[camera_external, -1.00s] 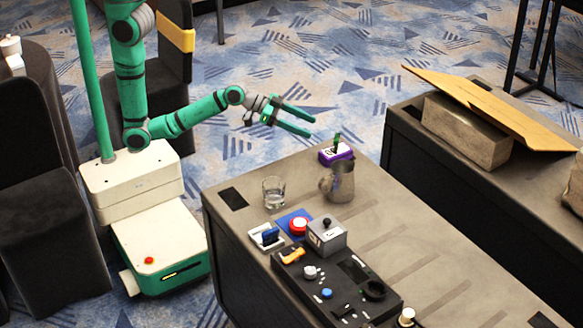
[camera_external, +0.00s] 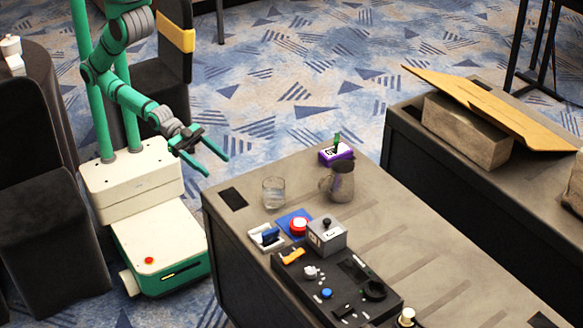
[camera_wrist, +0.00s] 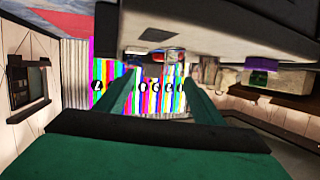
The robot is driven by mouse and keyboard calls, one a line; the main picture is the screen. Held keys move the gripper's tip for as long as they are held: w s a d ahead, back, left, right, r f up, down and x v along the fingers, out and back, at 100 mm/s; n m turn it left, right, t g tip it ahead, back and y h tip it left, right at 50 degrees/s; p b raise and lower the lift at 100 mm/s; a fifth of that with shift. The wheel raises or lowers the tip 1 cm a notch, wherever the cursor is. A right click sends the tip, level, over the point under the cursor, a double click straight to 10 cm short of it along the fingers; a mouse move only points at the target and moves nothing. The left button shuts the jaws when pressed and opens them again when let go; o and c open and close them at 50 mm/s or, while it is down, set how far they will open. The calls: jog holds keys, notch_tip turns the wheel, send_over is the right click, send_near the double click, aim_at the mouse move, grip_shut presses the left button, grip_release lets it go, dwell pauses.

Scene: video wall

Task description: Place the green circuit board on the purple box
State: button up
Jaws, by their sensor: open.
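The purple box (camera_external: 336,156) stands on the grey table near its far end, with a pale label on its front. A thin dark green piece, which looks like the green circuit board (camera_external: 337,141), stands upright at its top; I cannot tell exactly how it is seated. In the wrist view, which looks upside down, the purple box (camera_wrist: 265,63) and the green piece (camera_wrist: 258,78) appear at the right. My gripper (camera_external: 216,166) is open and empty, left of the table and well apart from the box. Its fingers (camera_wrist: 160,80) also show in the wrist view with nothing between them.
A metal jug (camera_external: 342,184) stands just in front of the purple box, and a glass (camera_external: 273,191) to its left. A red button (camera_external: 299,225), a grey joystick box (camera_external: 327,236) and a black control panel (camera_external: 340,285) fill the nearer table. Open floor lies behind the table.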

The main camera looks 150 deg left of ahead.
jog(key=s+d+r+m+t+h, duration=0.1)
jog(key=s+d+r+m+h, duration=0.2)
jog(key=s+d, duration=0.6)
notch_tip(320, 180, up, 3)
jog(key=d+h, duration=0.1)
jog(key=d, duration=0.1)
jog(key=shift+d+t+h, duration=0.3)
jog(key=shift+d, duration=0.1)
